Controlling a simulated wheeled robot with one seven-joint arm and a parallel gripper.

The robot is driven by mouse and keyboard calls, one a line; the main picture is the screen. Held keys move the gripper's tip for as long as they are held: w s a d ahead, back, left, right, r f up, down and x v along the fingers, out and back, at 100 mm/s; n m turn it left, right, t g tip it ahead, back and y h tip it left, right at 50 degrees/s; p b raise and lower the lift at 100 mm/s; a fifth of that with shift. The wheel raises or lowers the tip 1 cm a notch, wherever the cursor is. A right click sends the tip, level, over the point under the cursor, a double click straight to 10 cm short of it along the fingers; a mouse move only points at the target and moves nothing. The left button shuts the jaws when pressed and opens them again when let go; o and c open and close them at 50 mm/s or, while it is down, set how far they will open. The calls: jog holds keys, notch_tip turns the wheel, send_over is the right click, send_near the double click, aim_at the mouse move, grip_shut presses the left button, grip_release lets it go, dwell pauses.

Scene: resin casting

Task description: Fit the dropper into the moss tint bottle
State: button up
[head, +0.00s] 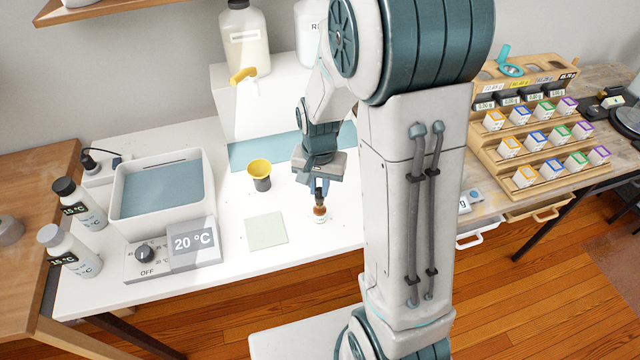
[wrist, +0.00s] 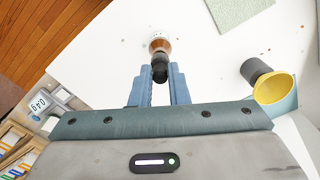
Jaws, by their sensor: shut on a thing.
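My gripper (head: 319,187) points down over the white table, with its fingers closed on the dark dropper (wrist: 160,70). In the wrist view my gripper (wrist: 160,82) has the black dropper top between its two blue fingertips. The small amber moss tint bottle (head: 320,211) stands upright on the table directly under the gripper; it also shows in the wrist view (wrist: 160,44), in line with the dropper. The dropper top meets the bottle's neck in the picture. I cannot tell whether it is fully seated. The bottle's label is too small to read.
A grey cup with a yellow rim (head: 260,174) and a pale green square mat (head: 266,230) lie left of the bottle. A water bath (head: 160,190) stands farther left. A rack of small boxes (head: 540,130) is at right. The table's front edge is close to the bottle.

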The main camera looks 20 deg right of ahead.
jog(key=shift+f+b, duration=0.6)
jog(key=shift+f, duration=0.4)
jog(key=o, duration=0.7)
jog(key=shift+r, duration=0.1)
notch_tip(320, 180, up, 14)
jog(key=s+n+t, duration=0.1)
jog(key=s+n, duration=0.1)
jog(key=s, duration=0.2)
jog(key=s+r+n+t, duration=0.1)
jog(key=s+n, duration=0.1)
jog(key=s, duration=0.3)
jog(key=s+n+t, duration=0.1)
jog(key=s+n, duration=0.1)
jog(key=s, duration=0.3)
jog(key=shift+s+d+r, duration=0.1)
jog(key=shift+r, duration=0.1)
